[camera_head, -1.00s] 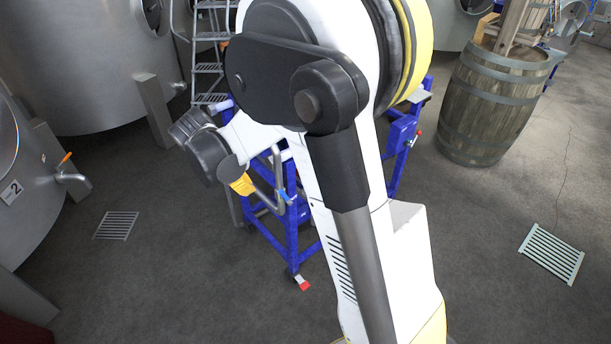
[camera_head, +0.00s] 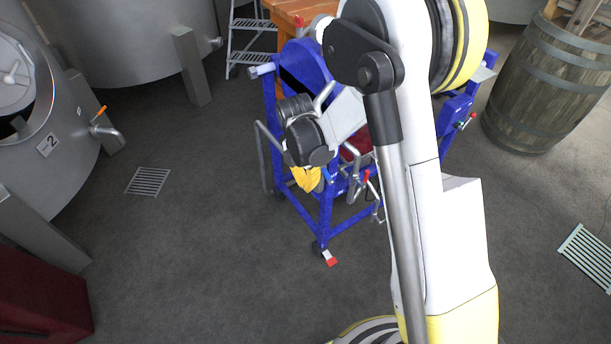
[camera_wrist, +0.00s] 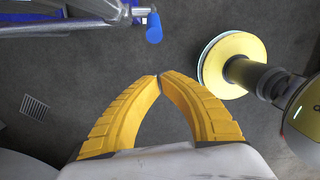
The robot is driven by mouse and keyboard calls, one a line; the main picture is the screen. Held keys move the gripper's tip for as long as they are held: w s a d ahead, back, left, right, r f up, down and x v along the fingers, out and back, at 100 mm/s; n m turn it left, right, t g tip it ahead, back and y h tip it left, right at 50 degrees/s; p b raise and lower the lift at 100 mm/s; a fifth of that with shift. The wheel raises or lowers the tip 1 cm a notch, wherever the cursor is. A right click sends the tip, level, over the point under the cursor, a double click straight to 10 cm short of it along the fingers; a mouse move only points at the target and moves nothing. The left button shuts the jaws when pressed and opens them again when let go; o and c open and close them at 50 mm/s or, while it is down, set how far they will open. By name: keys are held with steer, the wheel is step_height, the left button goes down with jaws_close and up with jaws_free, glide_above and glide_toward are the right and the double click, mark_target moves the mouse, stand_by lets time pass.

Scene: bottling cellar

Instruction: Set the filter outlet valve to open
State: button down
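The filter is a blue wheeled frame (camera_head: 325,212) with steel pipes, partly hidden behind my arm in the head view. A small blue valve handle (camera_head: 326,173) shows on its piping, and a red-ended lever (camera_head: 366,176) sits to the right. I cannot tell which is the outlet valve. In the wrist view a blue handle (camera_wrist: 154,30) hangs from a steel pipe, beyond my fingertips at the top. My gripper (camera_wrist: 159,77) has its yellow fingertips together, with nothing seen between them. In the head view my gripper (camera_head: 307,180) is in front of the frame, close to the blue handle in the picture.
A steel tank marked 2 (camera_head: 47,145) with an orange-handled tap (camera_head: 100,113) stands left. A wooden barrel (camera_head: 548,85) stands at the right. Floor grates (camera_head: 148,181) lie flat. A dark red box (camera_head: 40,300) is at lower left.

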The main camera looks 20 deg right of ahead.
mark_target(325, 174)
steer(key=shift+w+d+f+b, duration=0.1)
steer(key=shift+w+d+b, duration=0.3)
steer(key=shift+d, duration=0.5)
steer(key=shift+w+d+b, duration=0.2)
steer(key=shift+w+d, duration=0.35)
steer(key=shift+d, duration=0.3)
steer(key=d+r, duration=0.1)
steer(key=w+d+r, duration=0.1)
steer(key=d, duration=0.1)
steer(key=shift+p, duration=0.4)
